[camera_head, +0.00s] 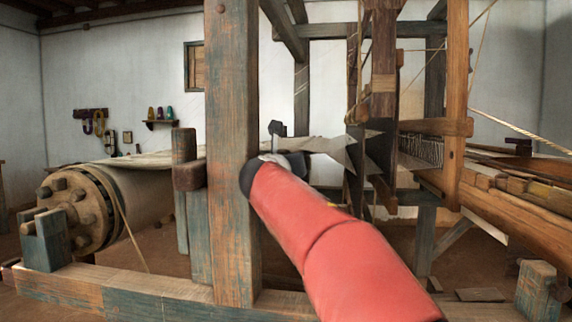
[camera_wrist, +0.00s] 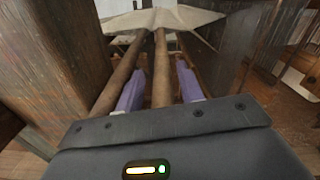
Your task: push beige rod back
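Two long brown rods run away from my gripper in the wrist view, a left rod (camera_wrist: 121,74) and a middle rod (camera_wrist: 161,66). Neither looks clearly beige, so I cannot tell which one is the beige rod. My gripper (camera_wrist: 160,76) has its two purple-grey fingers apart. The middle rod lies between them with gaps showing on both sides, and the left rod passes just outside the left finger. The rods' near ends are hidden by the gripper body. In the head view my gripper (camera_head: 285,158) is partly hidden behind the upright post; the rods cannot be made out there.
A thick wooden post (camera_head: 232,150) stands close left of my arm. A pale sheet of threads (camera_wrist: 165,18) spreads above the rods' far ends. A large roller (camera_head: 88,212) is at left. Hanging wooden frames (camera_head: 384,85) and the loom's bench beam (camera_head: 520,205) are at right.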

